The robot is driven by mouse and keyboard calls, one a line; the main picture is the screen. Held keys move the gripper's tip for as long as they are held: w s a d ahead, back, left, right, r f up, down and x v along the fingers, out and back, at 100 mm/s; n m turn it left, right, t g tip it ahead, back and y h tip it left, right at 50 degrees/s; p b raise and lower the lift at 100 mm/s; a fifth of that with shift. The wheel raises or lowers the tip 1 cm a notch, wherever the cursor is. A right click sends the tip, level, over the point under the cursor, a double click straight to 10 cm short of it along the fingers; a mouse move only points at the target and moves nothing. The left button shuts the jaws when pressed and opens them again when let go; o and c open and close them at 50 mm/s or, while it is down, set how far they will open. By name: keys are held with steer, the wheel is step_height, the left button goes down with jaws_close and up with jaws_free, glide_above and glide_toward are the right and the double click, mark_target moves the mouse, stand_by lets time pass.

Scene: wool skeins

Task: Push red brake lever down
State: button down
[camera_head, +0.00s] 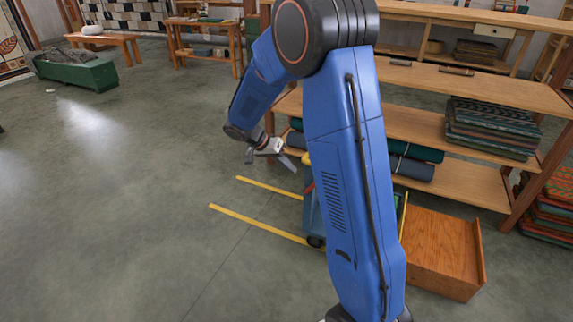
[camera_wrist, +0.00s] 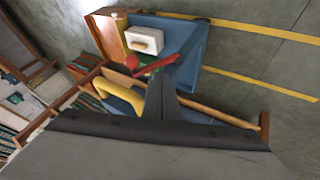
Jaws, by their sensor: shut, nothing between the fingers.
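The red brake lever (camera_wrist: 158,64) is on a blue cart (camera_wrist: 184,42) in the wrist view, slanting up to the right. In the head view only a small red part of the lever (camera_head: 309,188) shows beside my arm, which hides most of the cart (camera_head: 311,215). My gripper (camera_head: 290,165) is shut and empty, left of and a little above the lever in the head view. In the wrist view the dark fingertips (camera_wrist: 162,78) show just below the lever; I cannot tell whether they touch it.
A yellow handle (camera_wrist: 118,90) is left of the fingers. A white box (camera_wrist: 144,40) sits on the cart. Yellow floor lines (camera_head: 262,224) run beside it. A wooden box (camera_head: 440,250) and shelves (camera_head: 465,183) stand right.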

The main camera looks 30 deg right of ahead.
steer(key=s+d+f, duration=0.4)
steer(key=d, duration=0.2)
stand_by(0.4)
